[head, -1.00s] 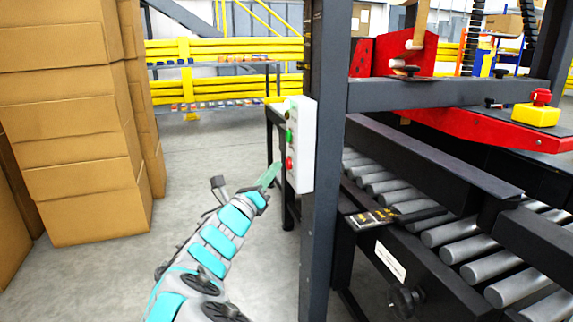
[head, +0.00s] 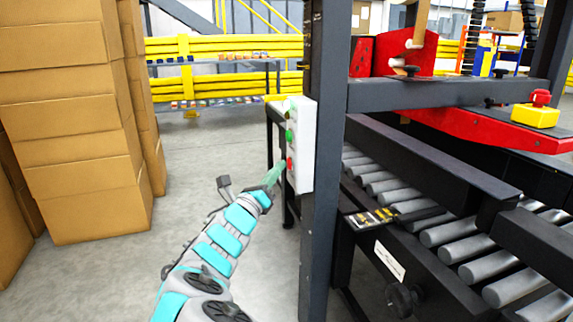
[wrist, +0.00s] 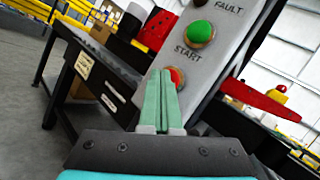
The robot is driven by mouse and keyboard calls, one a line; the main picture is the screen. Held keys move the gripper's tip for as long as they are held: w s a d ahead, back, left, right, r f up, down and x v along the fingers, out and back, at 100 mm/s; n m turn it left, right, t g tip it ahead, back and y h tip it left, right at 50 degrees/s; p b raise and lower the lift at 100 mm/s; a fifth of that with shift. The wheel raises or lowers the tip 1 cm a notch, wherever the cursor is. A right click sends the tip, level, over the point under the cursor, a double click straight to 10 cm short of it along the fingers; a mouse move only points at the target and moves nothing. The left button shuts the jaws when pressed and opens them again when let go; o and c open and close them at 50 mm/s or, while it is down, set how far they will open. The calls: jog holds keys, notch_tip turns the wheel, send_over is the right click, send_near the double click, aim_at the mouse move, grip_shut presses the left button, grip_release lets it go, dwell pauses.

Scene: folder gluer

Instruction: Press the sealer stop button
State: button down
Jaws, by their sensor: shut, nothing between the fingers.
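The sealer's control box (head: 303,145) is a pale grey panel on the dark upright post. In the head view it carries a green button (head: 290,136) and, below it, the red stop button (head: 290,163). In the wrist view the green button (wrist: 200,33) sits by the word START, and the red button (wrist: 177,78) is partly hidden behind my fingers. My gripper (head: 278,171) is shut and empty, its green fingers pointing at the red button. In the wrist view the fingertips (wrist: 158,74) overlap the red button's left side. I cannot tell whether they touch it.
The dark post (head: 325,200) stands just right of the box, with the roller conveyor (head: 440,235) beyond it. Stacked cartons (head: 75,120) stand on the left. A yellow box with a red button (head: 537,110) is at the far right. Open floor (head: 200,160) lies between cartons and post.

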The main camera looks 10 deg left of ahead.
dwell(0.3)
jog(key=shift+s+a+p, duration=0.35)
jog(key=shift+a+p, duration=0.2)
jog(key=shift+p, duration=0.4)
jog(key=s+a+p, duration=0.1)
jog(key=p, duration=0.1)
jog(key=s+a+p, duration=0.1)
jog(key=a, duration=0.1)
jog(key=s+a+p, duration=0.1)
jog(key=a+p, duration=0.1)
jog(key=shift+p, duration=0.3)
